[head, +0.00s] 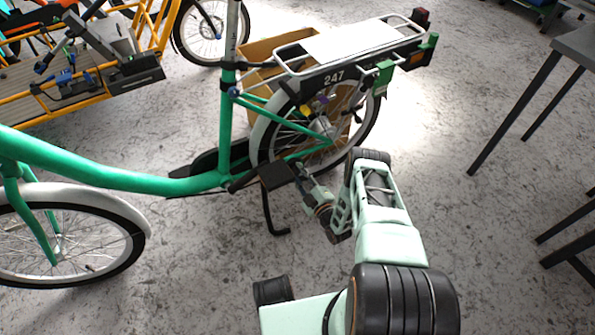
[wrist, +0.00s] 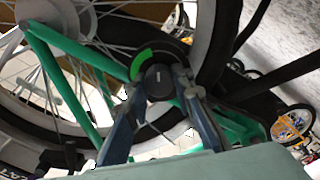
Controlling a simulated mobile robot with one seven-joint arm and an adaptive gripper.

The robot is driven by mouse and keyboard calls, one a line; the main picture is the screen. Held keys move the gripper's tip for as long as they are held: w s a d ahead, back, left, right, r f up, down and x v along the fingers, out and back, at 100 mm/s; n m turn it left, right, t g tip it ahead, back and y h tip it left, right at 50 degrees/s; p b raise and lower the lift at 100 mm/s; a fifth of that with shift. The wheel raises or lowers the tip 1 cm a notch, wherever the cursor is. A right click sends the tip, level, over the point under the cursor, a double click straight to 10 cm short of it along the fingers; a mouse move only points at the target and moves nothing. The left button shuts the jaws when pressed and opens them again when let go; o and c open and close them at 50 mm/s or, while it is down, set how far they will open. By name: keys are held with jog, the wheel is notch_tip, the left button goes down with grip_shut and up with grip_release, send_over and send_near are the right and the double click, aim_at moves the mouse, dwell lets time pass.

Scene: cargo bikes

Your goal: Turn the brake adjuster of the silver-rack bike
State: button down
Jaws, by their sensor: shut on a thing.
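The silver-rack bike is a green bike (head: 120,178) with a silver rear rack (head: 345,42) marked 247. My gripper (head: 303,177) reaches in low beside its rear wheel, near the pedal. In the wrist view my gripper (wrist: 160,88) has its two fingers closed on either side of a round black knob (wrist: 158,82), with a bright green arc on its upper left. This knob appears to be the brake adjuster. It sits between green frame tubes (wrist: 62,82) and the wheel rim. In the head view the knob is too small to make out.
A cardboard box (head: 265,48) stands behind the rear wheel. An orange cargo bike (head: 90,95) is at the upper left. The kickstand (head: 268,212) and pedal (head: 277,174) are close to my gripper. A dark table (head: 575,45) stands at right; floor between is clear.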

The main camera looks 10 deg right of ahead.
jog(key=n, duration=0.6)
jog(key=shift+a+n, duration=0.1)
jog(key=shift+n, duration=0.2)
jog(key=n, duration=0.5)
jog(key=shift+w+f+n, duration=0.1)
jog(key=shift+f+n, duration=0.05)
jog(key=shift+n, duration=0.25)
jog(key=c, duration=1.7)
grip_release()
jog(key=shift+o, duration=0.2)
